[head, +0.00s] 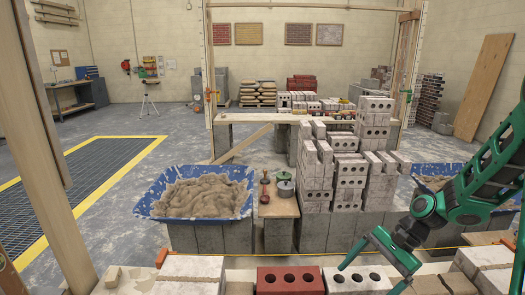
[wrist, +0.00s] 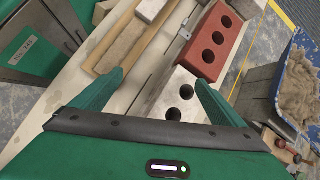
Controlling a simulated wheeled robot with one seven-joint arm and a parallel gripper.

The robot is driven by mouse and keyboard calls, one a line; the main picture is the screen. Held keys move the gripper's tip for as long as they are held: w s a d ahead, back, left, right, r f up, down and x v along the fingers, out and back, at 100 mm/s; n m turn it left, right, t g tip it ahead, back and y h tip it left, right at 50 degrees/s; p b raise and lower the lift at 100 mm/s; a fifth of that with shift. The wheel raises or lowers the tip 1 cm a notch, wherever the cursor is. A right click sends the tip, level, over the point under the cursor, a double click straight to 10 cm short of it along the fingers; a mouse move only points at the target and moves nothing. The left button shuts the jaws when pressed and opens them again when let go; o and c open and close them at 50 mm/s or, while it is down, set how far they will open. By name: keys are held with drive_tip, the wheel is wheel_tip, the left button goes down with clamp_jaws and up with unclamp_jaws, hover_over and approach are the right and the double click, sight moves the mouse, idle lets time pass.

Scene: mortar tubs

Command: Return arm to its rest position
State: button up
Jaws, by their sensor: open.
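My gripper (head: 368,278) is at the lower right of the head view, at the end of my green arm, which reaches in from the right edge. Its two green fingers are spread apart and point down toward a pale brick with holes (head: 352,283). In the wrist view my gripper (wrist: 159,78) shows both fingers wide apart with nothing held between them. The pale brick (wrist: 184,88) lies beyond and below the right finger, which hides part of it. Whether a finger touches it cannot be told.
A red three-hole brick (head: 290,281) lies left of the pale one. A partly built block wall (head: 350,172) stands behind my gripper. A blue tub (head: 152,207) of mortar is at the left, another tub (head: 425,170) behind my arm. A taut yellow line (head: 260,254) crosses the front.

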drive_tip(key=s+d+r+n+h, duration=0.2)
drive_tip(key=s+d+r, duration=0.2)
drive_tip(key=s, duration=0.3)
drive_tip(key=s+d+r+n+h, duration=0.2)
drive_tip(key=s+d+r, duration=0.3)
drive_tip(key=s, duration=0.3)
drive_tip(key=s+d+r+n+t+h, duration=0.1)
drive_tip(key=s+d+r+n+h, duration=0.1)
drive_tip(key=s+d+r, duration=0.2)
drive_tip(key=s+d, duration=0.1)
drive_tip(key=s, duration=0.2)
drive_tip(key=shift+s+r+h, duration=0.2)
drive_tip(key=shift+r+h, duration=0.15)
drive_tip(key=shift+h, duration=0.05)
drive_tip(key=shift+w+f, duration=0.25)
drive_tip(key=shift+w, duration=0.4)
